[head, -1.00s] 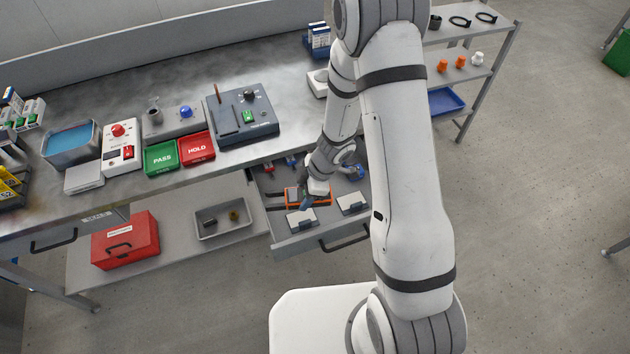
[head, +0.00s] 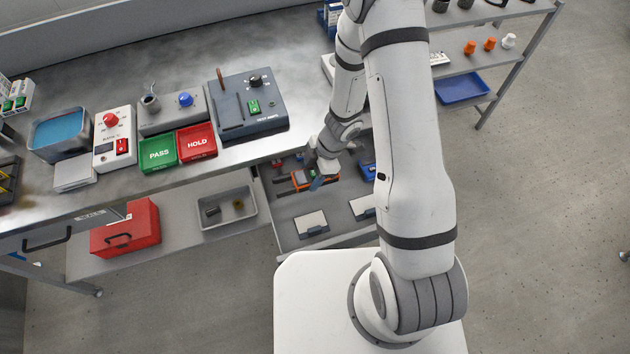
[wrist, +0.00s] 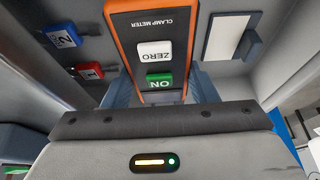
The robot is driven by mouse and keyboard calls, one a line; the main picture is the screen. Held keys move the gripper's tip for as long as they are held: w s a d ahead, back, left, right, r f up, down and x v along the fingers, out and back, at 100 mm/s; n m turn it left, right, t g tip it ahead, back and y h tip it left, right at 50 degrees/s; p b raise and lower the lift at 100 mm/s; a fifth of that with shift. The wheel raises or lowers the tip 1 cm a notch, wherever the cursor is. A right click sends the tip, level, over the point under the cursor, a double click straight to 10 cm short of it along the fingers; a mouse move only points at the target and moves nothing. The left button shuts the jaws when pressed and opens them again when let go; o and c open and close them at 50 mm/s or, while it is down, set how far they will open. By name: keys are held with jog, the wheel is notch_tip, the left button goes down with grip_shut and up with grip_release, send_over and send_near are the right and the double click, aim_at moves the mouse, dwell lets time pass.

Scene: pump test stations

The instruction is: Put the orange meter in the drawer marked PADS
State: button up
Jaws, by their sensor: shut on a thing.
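The orange meter (head: 301,180), marked CLAMP METER in the wrist view (wrist: 150,20), has an orange rim, a dark face, and white ZERO and green ON buttons. My gripper (head: 317,180) is shut on it; in the wrist view the jaws (wrist: 160,97) are at its button end. The meter is in or just above the open drawer (head: 292,209) under the bench, toward its back. I cannot tell whether it touches the drawer floor. The drawer's front marking cannot be read here, so I cannot tell if it is PADS.
White-topped pads (head: 311,223) lie near the drawer's front, with a blue item (head: 368,171) at its right. Red (wrist: 90,71) and blue (wrist: 62,36) items show in the wrist view. A shut drawer (head: 90,222), a red box (head: 125,228) and a grey tray (head: 228,209) are left.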

jog(key=shift+f+b, duration=0.8)
jog(key=shift+f, duration=2.2)
jog(key=shift+f, duration=0.15)
jog(key=o, duration=1.1)
